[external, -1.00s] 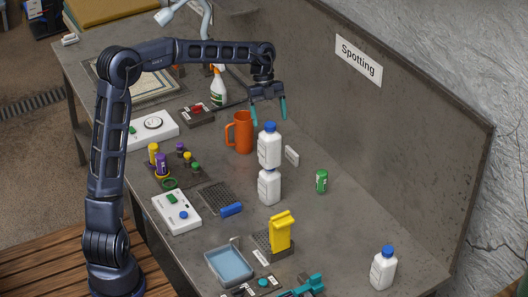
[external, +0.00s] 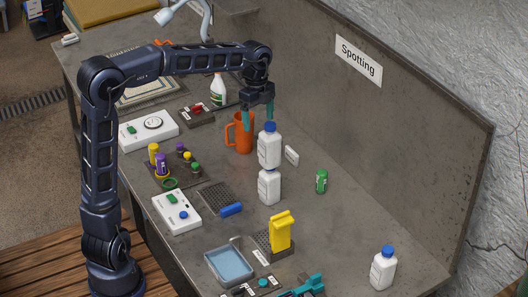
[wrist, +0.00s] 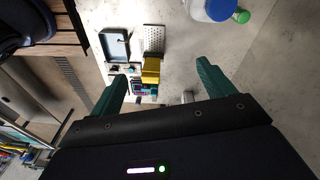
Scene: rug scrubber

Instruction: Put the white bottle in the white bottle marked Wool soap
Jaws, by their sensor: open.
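A white bottle (external: 268,150) with a blue cap appears to stand on top of another white bottle (external: 269,188), whose cap I cannot see. A third white bottle (external: 383,271) with a blue cap stands upright alone at the front right of the bench. I cannot read "Wool soap" on any of them. My gripper (external: 257,119) is open and empty, pointing down just behind and above the stacked pair, near the orange mug. In the wrist view, a blue-capped white bottle (wrist: 215,8) is cut off at the top edge, outside my open fingers (wrist: 160,72).
An orange mug (external: 243,132) stands just left of the stacked bottles. A green can (external: 321,181), a yellow item (external: 281,232) on a dark block, a blue tray (external: 230,265) and a white control box (external: 177,211) are around. The back panel carries a "Spotting" sign (external: 358,60). The bench's right side is mostly clear.

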